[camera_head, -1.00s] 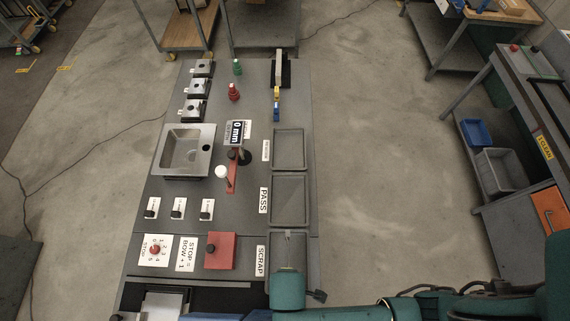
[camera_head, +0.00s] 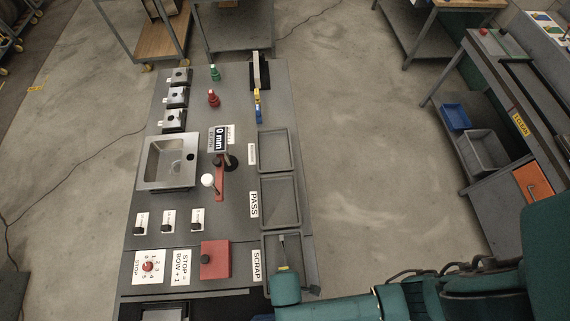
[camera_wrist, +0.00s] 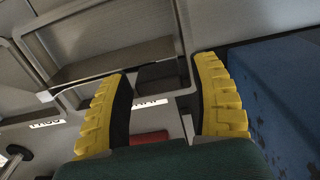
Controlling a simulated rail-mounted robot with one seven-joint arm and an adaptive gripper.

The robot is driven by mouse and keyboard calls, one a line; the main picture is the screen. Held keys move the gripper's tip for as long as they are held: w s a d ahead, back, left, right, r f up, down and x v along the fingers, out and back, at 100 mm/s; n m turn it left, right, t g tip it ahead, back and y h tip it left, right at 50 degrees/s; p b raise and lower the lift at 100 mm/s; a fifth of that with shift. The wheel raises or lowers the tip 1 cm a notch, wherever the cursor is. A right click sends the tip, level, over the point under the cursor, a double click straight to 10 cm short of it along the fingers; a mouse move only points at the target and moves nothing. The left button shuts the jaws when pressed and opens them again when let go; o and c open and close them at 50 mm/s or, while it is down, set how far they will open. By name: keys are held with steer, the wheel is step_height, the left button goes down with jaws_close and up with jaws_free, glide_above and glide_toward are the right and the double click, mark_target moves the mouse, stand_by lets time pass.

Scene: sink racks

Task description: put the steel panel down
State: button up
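My gripper (camera_wrist: 166,105) has two yellow-ribbed fingers that stand apart, with no panel visible between them. In the head view my gripper (camera_head: 283,266) is over the SCRAP tray (camera_head: 266,240) at the near right of the bench, and my wrist hides the tray's near part. A thin pale strip shows in that tray; I cannot tell what it is. A silver sink-like steel piece (camera_head: 152,178) with a basin and a dark hole sits on the bench's left side, away from my gripper.
The PASS tray (camera_head: 263,182) and another grey tray (camera_head: 262,134) lie beyond and look empty. A red block (camera_head: 215,258) is left of the SCRAP tray. A gauge (camera_head: 218,139) reading 0 mm stands mid-bench. A blue surface (camera_wrist: 270,100) is close right in the wrist view.

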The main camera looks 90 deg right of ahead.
step_height(320, 180, up, 12)
steer(key=shift+r+p, duration=0.15)
steer(key=shift+p, duration=0.25)
stand_by(1.4)
